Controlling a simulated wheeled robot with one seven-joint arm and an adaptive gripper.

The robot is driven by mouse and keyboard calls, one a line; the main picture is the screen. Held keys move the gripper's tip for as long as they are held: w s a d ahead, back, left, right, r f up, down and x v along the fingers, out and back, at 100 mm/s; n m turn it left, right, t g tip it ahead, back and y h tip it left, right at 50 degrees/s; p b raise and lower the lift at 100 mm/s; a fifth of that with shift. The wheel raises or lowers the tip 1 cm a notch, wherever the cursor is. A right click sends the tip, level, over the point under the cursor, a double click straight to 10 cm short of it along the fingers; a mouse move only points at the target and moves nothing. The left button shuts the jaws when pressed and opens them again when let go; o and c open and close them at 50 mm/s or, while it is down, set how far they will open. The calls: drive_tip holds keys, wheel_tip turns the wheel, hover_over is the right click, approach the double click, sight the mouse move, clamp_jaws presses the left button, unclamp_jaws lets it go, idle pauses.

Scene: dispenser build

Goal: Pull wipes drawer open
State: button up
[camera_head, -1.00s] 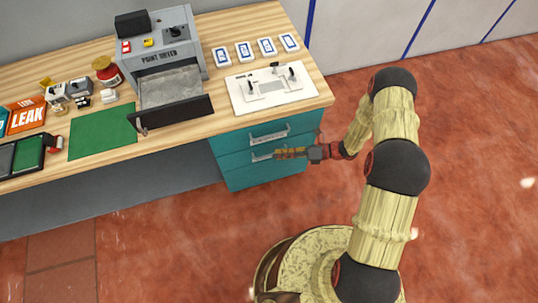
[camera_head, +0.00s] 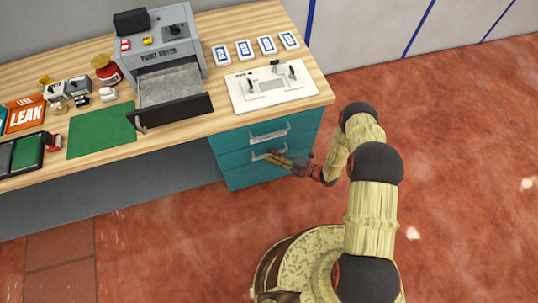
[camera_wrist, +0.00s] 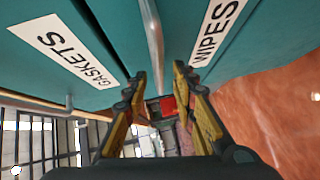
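The wipes drawer (camera_wrist: 238,36) carries a white WIPES label (camera_wrist: 215,30) and a grey bar handle (camera_wrist: 153,38). In the head view it appears to be the lower teal drawer (camera_head: 240,176) and looks shut. My gripper (camera_head: 271,154) is at its lower handle, with the arm coming from the right. In the wrist view my gripper (camera_wrist: 160,76) has its two yellow fingers apart, one on each side of the handle bar. I cannot tell whether either finger touches the bar.
The GASKETS drawer (camera_wrist: 60,20) sits beside it, with its own handle (camera_wrist: 38,109). The counter (camera_head: 215,121) overhangs above. It bears a print dryer (camera_head: 160,52) with its tray out and a white panel (camera_head: 271,101). The red floor right of the cabinet is clear.

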drive_tip(key=shift+x, duration=1)
drive_tip(key=shift+c, duration=1.4)
drive_tip(key=c, duration=0.4)
clamp_jaws()
